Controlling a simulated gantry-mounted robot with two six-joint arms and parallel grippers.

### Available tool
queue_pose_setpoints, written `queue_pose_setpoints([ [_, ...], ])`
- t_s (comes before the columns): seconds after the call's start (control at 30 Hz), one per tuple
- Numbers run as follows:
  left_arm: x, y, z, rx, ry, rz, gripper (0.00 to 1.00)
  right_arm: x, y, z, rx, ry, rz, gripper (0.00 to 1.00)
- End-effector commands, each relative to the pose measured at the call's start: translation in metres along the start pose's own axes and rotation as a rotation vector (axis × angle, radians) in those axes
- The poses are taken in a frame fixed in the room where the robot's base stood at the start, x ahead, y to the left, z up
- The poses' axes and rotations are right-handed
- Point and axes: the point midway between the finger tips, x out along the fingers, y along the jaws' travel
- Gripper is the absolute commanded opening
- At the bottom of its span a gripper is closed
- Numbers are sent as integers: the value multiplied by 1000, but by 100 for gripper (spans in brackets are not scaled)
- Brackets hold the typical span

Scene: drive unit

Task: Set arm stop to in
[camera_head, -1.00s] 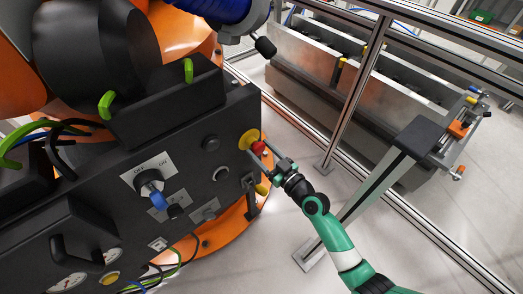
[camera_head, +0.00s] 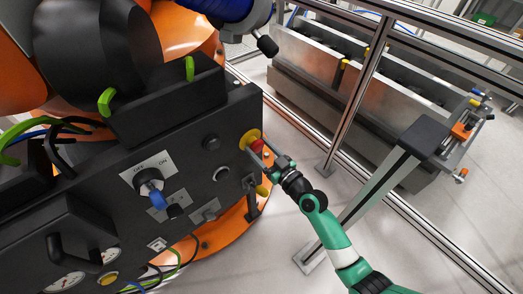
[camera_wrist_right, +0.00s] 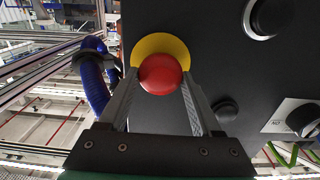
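The arm stop (camera_head: 257,145) is a red mushroom button on a yellow disc, on the right end of the dark control panel. My right gripper (camera_head: 265,153) reaches it from the lower right, on its green and white arm. In the right wrist view the red button (camera_wrist_right: 160,75) sits between the tips of the two grey fingers (camera_wrist_right: 160,88), with yellow disc showing above it. The fingers appear to touch both sides of the button. How far the button is pressed cannot be told. My left gripper is not in view.
A black rod (camera_head: 251,196) juts out below the stop. A metal fence post (camera_head: 352,95) and a grey stand (camera_head: 385,180) are to the right.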

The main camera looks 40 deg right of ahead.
Motion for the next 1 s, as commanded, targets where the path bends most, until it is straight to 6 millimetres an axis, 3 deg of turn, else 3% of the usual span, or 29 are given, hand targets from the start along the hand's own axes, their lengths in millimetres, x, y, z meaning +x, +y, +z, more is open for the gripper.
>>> queue_pose_setpoints([
  [0.03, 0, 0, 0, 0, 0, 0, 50, 0, 0, 1, -1, -3, -1, 73],
  [0.13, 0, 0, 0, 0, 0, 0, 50, 0, 0, 1, -1, -3, -1, 91],
  [0.17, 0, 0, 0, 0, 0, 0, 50, 0, 0, 1, 0, -3, -1, 92],
  [0.53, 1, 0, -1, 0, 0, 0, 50, -8, 0, 1, 0, -3, 0, 92],
  [1.0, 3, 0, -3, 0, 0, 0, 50, -104, 0, 2, 1, -4, 1, 92],
])
